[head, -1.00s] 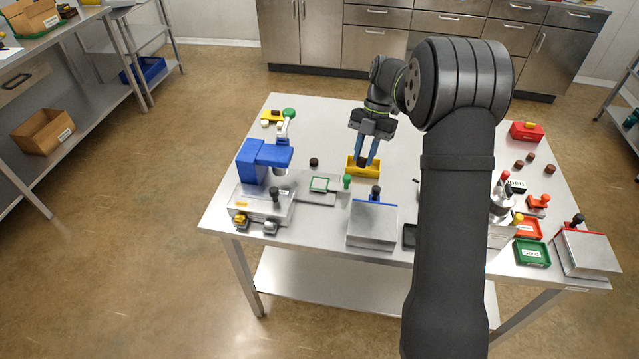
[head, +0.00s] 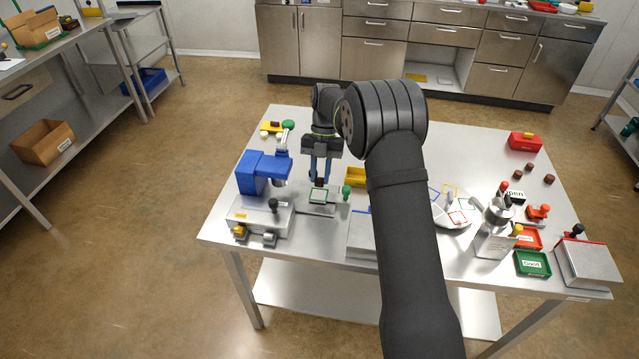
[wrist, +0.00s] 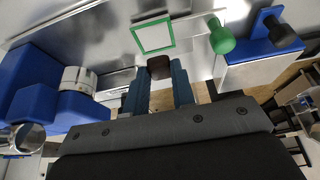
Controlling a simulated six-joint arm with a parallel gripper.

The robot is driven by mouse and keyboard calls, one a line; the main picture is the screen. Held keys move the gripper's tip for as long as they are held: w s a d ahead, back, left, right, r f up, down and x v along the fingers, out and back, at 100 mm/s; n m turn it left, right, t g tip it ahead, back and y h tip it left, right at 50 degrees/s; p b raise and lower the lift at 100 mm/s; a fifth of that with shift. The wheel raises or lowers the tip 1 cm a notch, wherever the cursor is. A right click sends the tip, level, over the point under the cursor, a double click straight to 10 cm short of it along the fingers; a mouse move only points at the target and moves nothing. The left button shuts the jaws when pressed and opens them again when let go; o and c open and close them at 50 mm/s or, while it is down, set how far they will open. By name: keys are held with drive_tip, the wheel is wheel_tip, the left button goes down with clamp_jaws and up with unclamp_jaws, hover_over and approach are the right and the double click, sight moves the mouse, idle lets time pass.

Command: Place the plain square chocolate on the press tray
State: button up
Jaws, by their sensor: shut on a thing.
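My gripper (head: 319,182) is shut on a small dark brown chocolate, which shows between the fingertips in the wrist view (wrist: 159,67). It looks plain and blocky, and the fingers hide part of it. The press tray is a metal plate with a green square outline (head: 318,195). In the wrist view the green frame (wrist: 153,36) with its pale inside is bare. The held chocolate is close beside the frame's edge, on the far side of it in the head view. I cannot tell its height above the plate.
A blue press (head: 257,171) stands left of the tray. A green knob (head: 346,191) is at the tray's right. A yellow holder (head: 356,177) stands right of my gripper. A blue-edged metal box (head: 361,236) is at the front. Several brown pieces (head: 530,167) lie far right.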

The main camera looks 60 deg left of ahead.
sight(320, 184)
drive_tip(key=shift+s+a+f, duration=0.1)
drive_tip(key=shift+f, duration=1.95)
drive_tip(key=o, duration=1)
drive_tip(key=shift+f, duration=0.15)
drive_tip(key=shift+c, duration=0.2)
drive_tip(key=v, duration=1.2)
drive_tip(key=shift+s, duration=0.1)
drive_tip(key=x, duration=1.1)
drive_tip(key=shift+f, duration=0.35)
drive_tip(key=shift+r, duration=1.95)
